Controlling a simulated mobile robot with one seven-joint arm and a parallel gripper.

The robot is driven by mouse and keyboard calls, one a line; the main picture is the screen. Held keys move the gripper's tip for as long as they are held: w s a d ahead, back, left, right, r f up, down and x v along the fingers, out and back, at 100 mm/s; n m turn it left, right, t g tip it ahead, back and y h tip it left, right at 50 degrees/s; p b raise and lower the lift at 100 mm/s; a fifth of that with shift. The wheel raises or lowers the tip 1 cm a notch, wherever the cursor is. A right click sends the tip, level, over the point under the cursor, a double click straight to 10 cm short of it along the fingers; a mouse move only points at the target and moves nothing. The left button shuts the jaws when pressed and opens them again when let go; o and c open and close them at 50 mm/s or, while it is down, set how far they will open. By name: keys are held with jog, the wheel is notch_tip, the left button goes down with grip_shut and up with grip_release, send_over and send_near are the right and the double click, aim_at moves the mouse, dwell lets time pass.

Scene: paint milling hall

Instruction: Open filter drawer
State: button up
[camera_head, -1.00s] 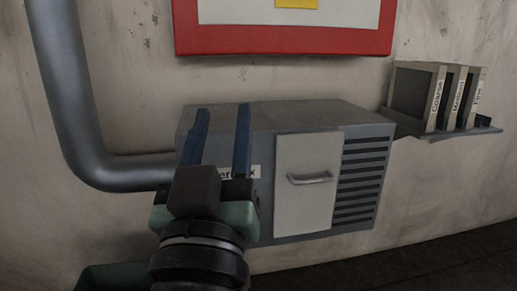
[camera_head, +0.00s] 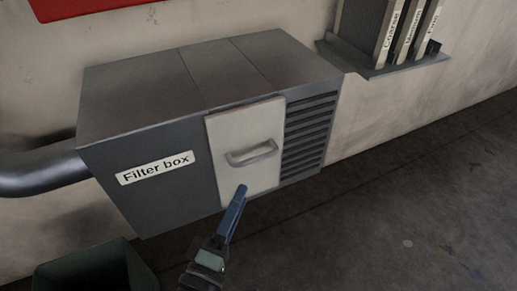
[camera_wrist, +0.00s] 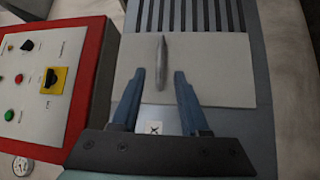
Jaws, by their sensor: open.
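The grey filter box (camera_head: 165,195) is on the wall, with a "Filter box" label on its front. Its pale drawer front (camera_head: 222,150) carries a grey bar handle (camera_head: 252,153) and looks shut. In the wrist view the drawer front (camera_wrist: 225,70) fills the middle. My gripper (camera_head: 241,188) is just below the handle in the head view, its blue fingers overlapping each other. In the wrist view my gripper (camera_wrist: 159,72) is open, and the handle (camera_wrist: 162,62) shows between the two fingers. Contact is not visible.
Dark vent slats (camera_head: 308,133) lie right of the drawer. A shelf (camera_head: 385,66) holds upright filters labelled "Coarse" and others. A pipe (camera_head: 40,172) enters at the left. A dark green bin (camera_head: 95,270) stands below. A red-framed control panel (camera_wrist: 92,85) shows in the wrist view. Floor at right is clear.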

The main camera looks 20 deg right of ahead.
aim_at(259, 156)
jog(key=b+x, duration=0.1)
jog(key=x, duration=1)
jog(key=shift+a, duration=0.1)
grip_shut()
dwell(1.0)
